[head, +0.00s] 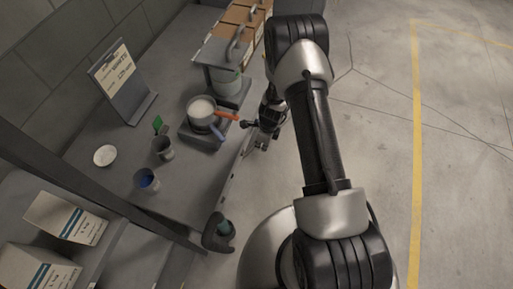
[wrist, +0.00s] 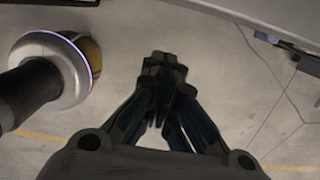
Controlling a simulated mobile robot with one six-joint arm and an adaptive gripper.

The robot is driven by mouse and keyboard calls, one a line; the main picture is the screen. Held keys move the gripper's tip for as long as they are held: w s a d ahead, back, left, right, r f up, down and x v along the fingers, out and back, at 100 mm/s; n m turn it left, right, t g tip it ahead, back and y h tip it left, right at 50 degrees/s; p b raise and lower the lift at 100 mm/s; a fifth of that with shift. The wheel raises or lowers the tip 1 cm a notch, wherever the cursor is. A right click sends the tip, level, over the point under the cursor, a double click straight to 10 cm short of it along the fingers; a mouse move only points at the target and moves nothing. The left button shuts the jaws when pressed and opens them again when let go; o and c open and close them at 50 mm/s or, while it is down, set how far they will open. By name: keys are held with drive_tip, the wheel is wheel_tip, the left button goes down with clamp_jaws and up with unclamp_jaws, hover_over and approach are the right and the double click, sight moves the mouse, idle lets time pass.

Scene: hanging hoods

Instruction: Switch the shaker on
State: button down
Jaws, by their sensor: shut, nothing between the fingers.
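A dark, flat device that looks like the shaker (head: 187,135) sits on the bench near its front edge in the head view. A round pan with whitish contents (head: 201,110) stands on it, an orange handle (head: 226,115) sticking out to the right and a blue part (head: 217,132) at its front. The switch cannot be made out. My gripper (head: 262,141) is just right of the device, by the bench's front edge and apart from it as far as I can tell. In the wrist view my gripper (wrist: 165,72) is shut and empty, with floor behind it.
On the bench (head: 111,182) are a clipboard sign (head: 120,82), a white dish (head: 105,156), a grey cup (head: 163,148) and a cup with blue inside (head: 147,180). A pale green container (head: 228,82) stands behind the pan. White boxes (head: 66,218) are at lower left. The floor at right is clear.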

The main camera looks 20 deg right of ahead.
sight(243, 151)
drive_tip(key=w+a+f+b, duration=0.3)
drive_tip(key=a+f, duration=0.1)
drive_tip(key=f, duration=0.5)
drive_tip(key=shift+f, duration=0.1)
drive_tip(key=shift+w+a+f+b, duration=0.15)
drive_tip(key=shift+a+f+b, duration=0.2)
drive_tip(key=shift+r, duration=0.15)
drive_tip(key=shift+w+r+p, duration=0.15)
drive_tip(key=shift+r+p, duration=0.4)
drive_tip(key=shift+r, duration=0.2)
